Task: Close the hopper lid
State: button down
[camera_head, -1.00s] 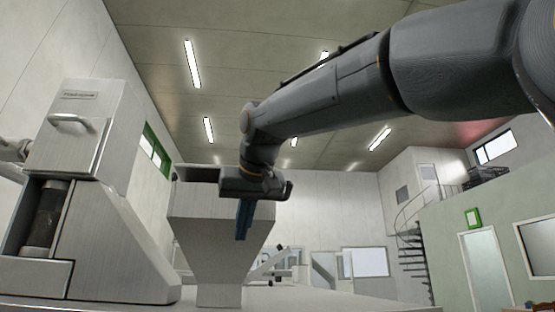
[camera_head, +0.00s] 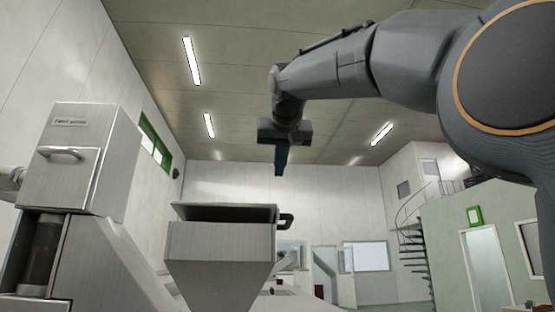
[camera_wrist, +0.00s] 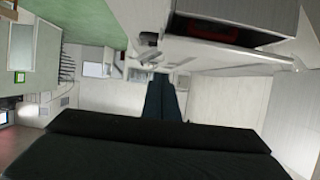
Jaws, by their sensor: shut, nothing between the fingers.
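The grey metal hopper (camera_head: 215,262) stands at the lower middle of the head view, tapering downward. Its lid (camera_head: 225,206) shows as a thin, light edge along the top, with a dark band under it; I cannot tell its exact angle. In the wrist view, the shut fingers (camera_wrist: 160,98) are dark, and the hopper appears to be the grey box (camera_wrist: 240,14) at upper right.
A brushed-metal machine (camera_head: 78,160) with a bar handle stands to the left of the hopper. A spiral staircase (camera_head: 412,240) and a doorway (camera_head: 485,268) are farther back on the right. Open air surrounds my gripper above the hopper.

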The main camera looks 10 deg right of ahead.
jog(key=w+f+p, duration=0.2)
jog(key=w+f, duration=0.2)
jog(key=f, duration=0.2)
jog(key=shift+w, duration=0.4)
jog(key=shift+f, duration=0.1)
